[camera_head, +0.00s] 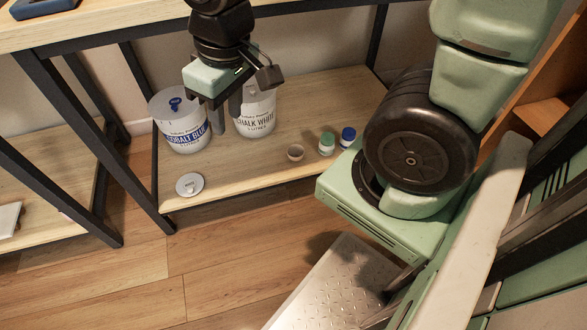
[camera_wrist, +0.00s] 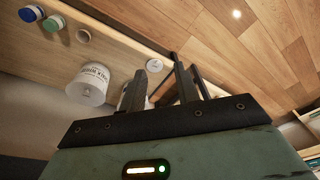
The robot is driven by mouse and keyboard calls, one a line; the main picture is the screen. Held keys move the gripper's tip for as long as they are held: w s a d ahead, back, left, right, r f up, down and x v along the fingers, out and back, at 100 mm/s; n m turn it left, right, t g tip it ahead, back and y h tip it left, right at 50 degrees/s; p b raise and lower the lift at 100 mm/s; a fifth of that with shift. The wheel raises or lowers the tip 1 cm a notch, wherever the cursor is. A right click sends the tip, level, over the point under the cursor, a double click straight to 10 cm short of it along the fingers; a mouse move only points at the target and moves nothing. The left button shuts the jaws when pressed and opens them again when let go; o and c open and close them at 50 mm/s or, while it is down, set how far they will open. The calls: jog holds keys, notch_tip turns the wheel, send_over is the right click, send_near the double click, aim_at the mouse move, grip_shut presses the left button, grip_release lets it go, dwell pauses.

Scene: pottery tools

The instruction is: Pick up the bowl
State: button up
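The bowl (camera_head: 295,152) is small, round and brownish, and sits upright on the lower wooden shelf, left of the green-lidded jar. It also shows at the upper left of the wrist view (camera_wrist: 83,36). My gripper (camera_head: 227,119) is open and empty, pointing down over the shelf near the two paint tubs, to the left of the bowl and apart from it. Its two dark fingers (camera_wrist: 158,68) stand apart in the wrist view, with the bowl well to their left.
A cobalt blue tub (camera_head: 182,128) and a chalk white tub (camera_head: 257,115) stand close to my gripper. A green-lidded jar (camera_head: 327,144) and a blue-lidded jar (camera_head: 348,136) stand right of the bowl. A flat round disc (camera_head: 190,185) lies at the shelf's front. The upper tabletop (camera_head: 110,23) overhangs.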

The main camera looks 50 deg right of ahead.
jog(key=w+d+f+m+b, duration=0.2)
jog(key=d+f+b, duration=0.1)
jog(key=f+b, duration=0.3)
jog(key=w+d+f+m+b, duration=0.15)
jog(key=f+b, duration=0.25)
jog(key=f, duration=0.4)
jog(key=m+h+b, duration=0.1)
jog(key=m+b, duration=1.5)
jog(key=m, duration=0.4)
send_over(296, 155)
jog(key=s+a, duration=0.2)
jog(key=s, duration=0.3)
notch_tip(296, 155, down, 34)
jog(key=shift+t, duration=0.4)
jog(key=b+x, duration=0.4)
jog(key=x, duration=0.2)
jog(key=shift+d+f+b, duration=0.15)
jog(key=shift+f+b, duration=0.05)
jog(key=shift+b, duration=0.15)
jog(key=shift+r, duration=0.1)
grip_shut()
